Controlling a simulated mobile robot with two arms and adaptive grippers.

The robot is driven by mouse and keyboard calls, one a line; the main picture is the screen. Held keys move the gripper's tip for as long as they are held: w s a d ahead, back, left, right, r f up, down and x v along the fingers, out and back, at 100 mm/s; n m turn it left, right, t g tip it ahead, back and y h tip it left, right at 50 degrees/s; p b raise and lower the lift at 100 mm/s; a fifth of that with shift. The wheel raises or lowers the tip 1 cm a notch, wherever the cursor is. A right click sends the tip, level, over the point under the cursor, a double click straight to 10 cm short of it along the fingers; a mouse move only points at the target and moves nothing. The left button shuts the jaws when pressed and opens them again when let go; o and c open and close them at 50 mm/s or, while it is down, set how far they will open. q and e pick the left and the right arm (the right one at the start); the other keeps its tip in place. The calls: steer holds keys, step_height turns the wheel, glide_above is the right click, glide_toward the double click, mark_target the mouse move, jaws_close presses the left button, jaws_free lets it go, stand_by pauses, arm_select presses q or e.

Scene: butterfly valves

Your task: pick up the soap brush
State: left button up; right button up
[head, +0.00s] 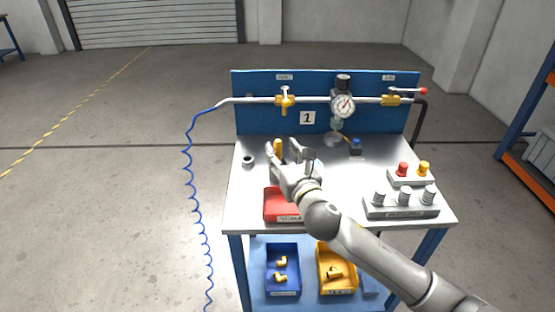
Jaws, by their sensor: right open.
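My right gripper (285,157) is over the workbench (242,195), left of its middle, with its arm coming in from the lower right. Its jaws are open. A small upright yellow-orange object (278,146) shows between or just behind the fingers; it may be the soap brush, but it is too small and partly hidden to be sure. I cannot tell whether the fingers touch it. My left gripper is not in view.
A red bin (279,207) lies under my right arm. A small dark-topped ring (248,161) is at left. Behind stands a blue panel (262,120) with pipe, valves and gauge (343,104).

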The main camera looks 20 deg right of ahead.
mark_target(279, 147)
steer(key=w, duration=0.4)
steer(key=shift+f, duration=0.15)
steer(key=shift+w, duration=0.4)
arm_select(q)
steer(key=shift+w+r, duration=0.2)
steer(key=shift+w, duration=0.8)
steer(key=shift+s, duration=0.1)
arm_select(e)
steer(key=shift+c, duration=0.9)
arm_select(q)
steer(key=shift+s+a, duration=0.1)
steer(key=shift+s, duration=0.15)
arm_select(e)
jaws_close()
